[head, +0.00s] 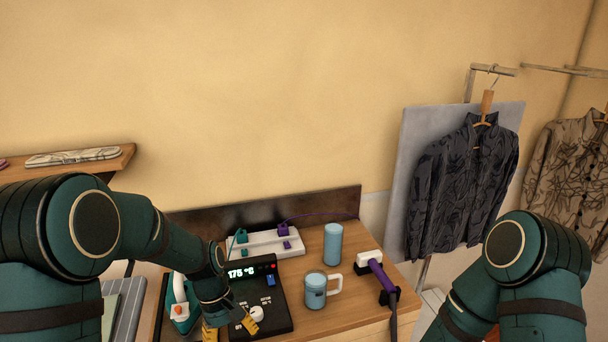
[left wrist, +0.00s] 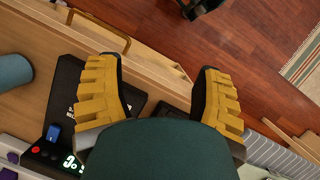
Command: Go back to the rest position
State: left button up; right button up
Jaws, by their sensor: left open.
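My left gripper (head: 230,328) is low over the front-left part of a black control box (head: 266,287), its yellow fingers spread. The box has a lit display reading 175 °C, a blue switch and a white knob (head: 257,313). In the left wrist view the open fingers (left wrist: 160,92) stand apart with nothing gripped between them; the box lies beneath, partly hidden. Whether a finger touches the box or knob cannot be told. My right arm (head: 515,265) is bent at the lower right of the head view; its gripper is out of frame.
On the wooden counter (head: 345,320) stand a blue mug (head: 316,291), a blue cylinder (head: 333,244), a white power strip (head: 268,243), a purple-handled tool (head: 382,274) and a green-and-white item (head: 180,300). A shelf (head: 118,160) is at left. A dark shirt (head: 465,185) hangs at right.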

pick_arm(q)
jog(key=s+d+f+m+t, duration=0.1)
jog(key=s+f, duration=0.2)
jog(key=f, duration=0.3)
jog(key=s+d+f+m+t+b, duration=0.1)
jog(key=s+d+f+m+t, duration=0.1)
jog(key=f, duration=0.4)
jog(key=s+d+f+m+t+h+b, duration=0.1)
jog(key=s+d+f+m, duration=0.1)
jog(key=s+f, duration=0.2)
jog(key=shift+s+f+t, duration=0.4)
jog(key=shift+f, duration=0.9)
pick_arm(e)
jog(key=shift+w+a+f, duration=0.1)
jog(key=shift+w+f, duration=0.1)
jog(key=shift+f, duration=0.65)
jog(key=shift+w+f, duration=0.15)
jog(key=shift+f, duration=0.65)
pick_arm(q)
jog(key=shift+d, duration=0.1)
